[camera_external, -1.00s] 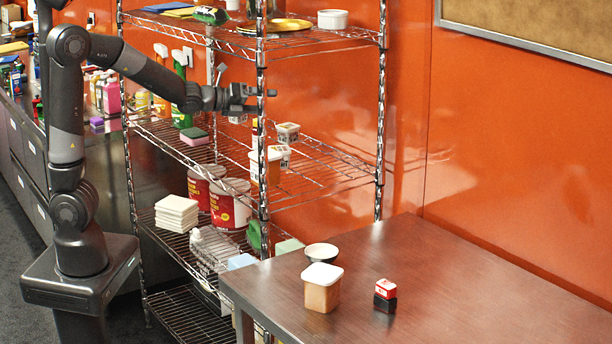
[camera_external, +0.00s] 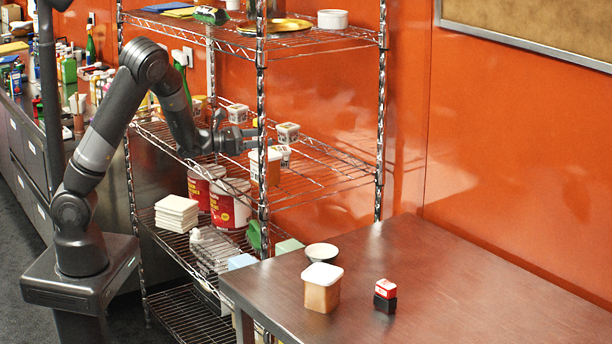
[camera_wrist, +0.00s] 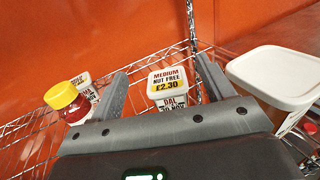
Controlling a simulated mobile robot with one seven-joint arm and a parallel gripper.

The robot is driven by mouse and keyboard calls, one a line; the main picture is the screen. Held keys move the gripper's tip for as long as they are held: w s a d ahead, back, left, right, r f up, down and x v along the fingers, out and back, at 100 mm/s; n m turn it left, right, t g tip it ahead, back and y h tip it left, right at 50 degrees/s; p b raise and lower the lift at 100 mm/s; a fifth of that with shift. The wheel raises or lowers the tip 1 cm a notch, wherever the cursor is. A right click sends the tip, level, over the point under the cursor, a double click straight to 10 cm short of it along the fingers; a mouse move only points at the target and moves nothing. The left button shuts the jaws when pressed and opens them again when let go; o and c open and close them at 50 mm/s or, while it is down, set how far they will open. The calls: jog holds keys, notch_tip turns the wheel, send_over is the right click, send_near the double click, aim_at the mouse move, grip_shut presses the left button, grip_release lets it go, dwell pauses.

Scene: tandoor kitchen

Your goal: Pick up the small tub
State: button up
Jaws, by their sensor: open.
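A small white tub (camera_wrist: 167,83) with a price label sits between my spread fingers in the wrist view, beyond the gripper body.
A larger white-lidded tub (camera_wrist: 279,74) stands close to my right finger. A yellow-capped jar (camera_wrist: 65,103) and another small tub (camera_wrist: 86,88) are at left. A chrome shelf post (camera_external: 262,95) stands beside my gripper. The upper wire shelf (camera_external: 330,43) is overhead.

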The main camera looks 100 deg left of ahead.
aim_at(285, 149)
notch_tip(285, 149, down, 4)
jog(key=shift+f, duration=0.1)
jog(key=shift+x, duration=3.75)
jog(key=shift+c, duration=0.5)
jog(key=c, duration=0.9)
